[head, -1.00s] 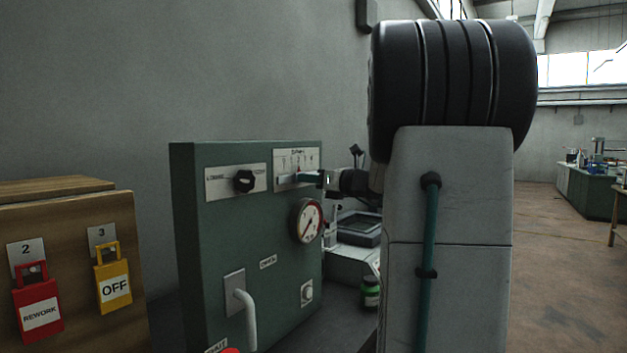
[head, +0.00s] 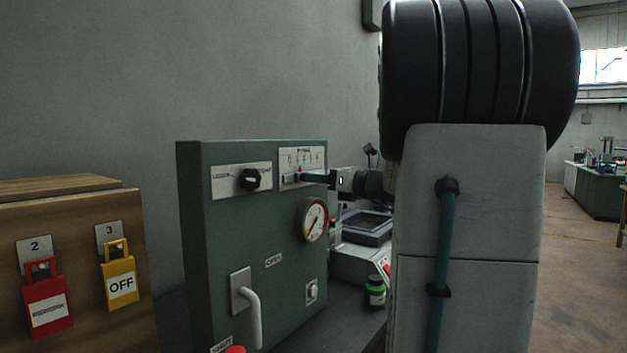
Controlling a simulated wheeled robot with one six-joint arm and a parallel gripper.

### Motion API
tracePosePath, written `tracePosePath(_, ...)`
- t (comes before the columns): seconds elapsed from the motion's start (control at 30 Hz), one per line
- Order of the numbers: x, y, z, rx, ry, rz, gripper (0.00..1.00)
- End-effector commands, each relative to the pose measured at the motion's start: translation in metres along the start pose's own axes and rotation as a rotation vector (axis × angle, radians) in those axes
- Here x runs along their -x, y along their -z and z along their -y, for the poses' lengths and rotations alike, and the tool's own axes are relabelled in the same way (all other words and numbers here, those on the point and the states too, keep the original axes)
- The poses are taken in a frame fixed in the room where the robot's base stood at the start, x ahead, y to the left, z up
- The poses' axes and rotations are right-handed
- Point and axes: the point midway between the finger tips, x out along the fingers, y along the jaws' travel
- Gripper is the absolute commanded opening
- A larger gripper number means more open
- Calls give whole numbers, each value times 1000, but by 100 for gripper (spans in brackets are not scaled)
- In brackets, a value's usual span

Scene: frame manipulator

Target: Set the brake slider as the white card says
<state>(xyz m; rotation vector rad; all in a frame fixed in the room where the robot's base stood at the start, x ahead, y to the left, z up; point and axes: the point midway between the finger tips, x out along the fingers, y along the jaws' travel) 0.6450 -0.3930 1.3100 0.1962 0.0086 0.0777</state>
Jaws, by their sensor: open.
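The brake slider plate (head: 304,158) is a pale scale with dark marks at the top right of the green panel (head: 225,290). The slider's knob is small and mostly hidden at the gripper's tip; I cannot read its setting. I cannot make out a white card with readable instructions in this view.
The panel also carries a black rotary knob (head: 250,179), a round gauge (head: 314,220) and a pale lever handle (head: 250,310). A wooden box with a red padlock (head: 48,300) and a yellow padlock (head: 121,280) stands left. A green jar (head: 376,291) stands right of the panel.

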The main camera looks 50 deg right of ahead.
Motion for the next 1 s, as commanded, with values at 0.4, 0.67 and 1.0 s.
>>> tracePosePath(0.4, 48, 0, 0, 0, 0, 1, 43)
tracePosePath(0.67, 48, 0, 0, 0, -1, 1, 43)
tracePosePath(1.0, 48, 0, 0, 8, 0, 1, 43)
